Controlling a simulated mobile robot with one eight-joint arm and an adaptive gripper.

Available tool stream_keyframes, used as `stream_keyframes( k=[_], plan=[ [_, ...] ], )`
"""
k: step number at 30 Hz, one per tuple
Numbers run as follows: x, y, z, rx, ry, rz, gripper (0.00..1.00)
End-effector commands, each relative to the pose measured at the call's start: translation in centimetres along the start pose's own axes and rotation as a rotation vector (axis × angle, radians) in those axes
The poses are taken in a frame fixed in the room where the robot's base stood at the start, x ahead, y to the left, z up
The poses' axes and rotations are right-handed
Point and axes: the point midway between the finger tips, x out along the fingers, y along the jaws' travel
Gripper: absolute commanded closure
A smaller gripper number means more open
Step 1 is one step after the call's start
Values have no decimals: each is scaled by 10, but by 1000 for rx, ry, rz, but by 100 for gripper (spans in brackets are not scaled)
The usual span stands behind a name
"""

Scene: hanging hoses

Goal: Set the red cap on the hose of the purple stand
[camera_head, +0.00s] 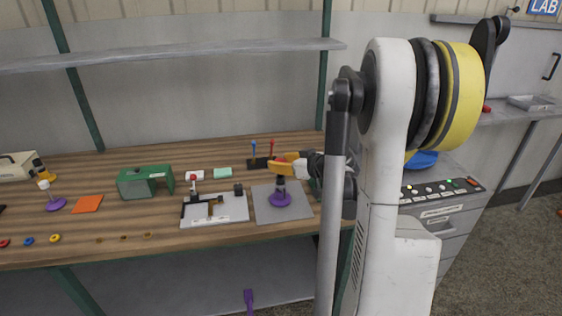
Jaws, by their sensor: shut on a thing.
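A purple stand (281,200) with a round base and a dark upright part stands on a grey mat at the middle right of the bench. My gripper (279,163), with orange fingers, is just above the top of this stand. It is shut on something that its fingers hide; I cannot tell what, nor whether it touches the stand. A small red ring-like piece (4,243) lies at the front left edge. I cannot make out the red cap or a hose for certain.
The grey mat (262,212) has bare room around the stand. A white board (230,212) with fittings lies left of it, and a green box (146,182) further left. A black holder with blue and red upright handles (254,148) stands behind my gripper. A shelf (170,55) hangs above.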

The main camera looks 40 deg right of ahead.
Motion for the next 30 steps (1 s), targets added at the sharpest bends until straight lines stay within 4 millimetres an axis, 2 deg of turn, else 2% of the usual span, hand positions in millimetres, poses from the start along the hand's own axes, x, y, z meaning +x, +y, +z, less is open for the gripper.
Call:
stream_keyframes(
  k=[1,6,30],
  plan=[
    [3,0,8,0,0,0,73],
    [7,0,16,0,0,0,73],
    [7,0,16,0,0,0,73]
  ],
)
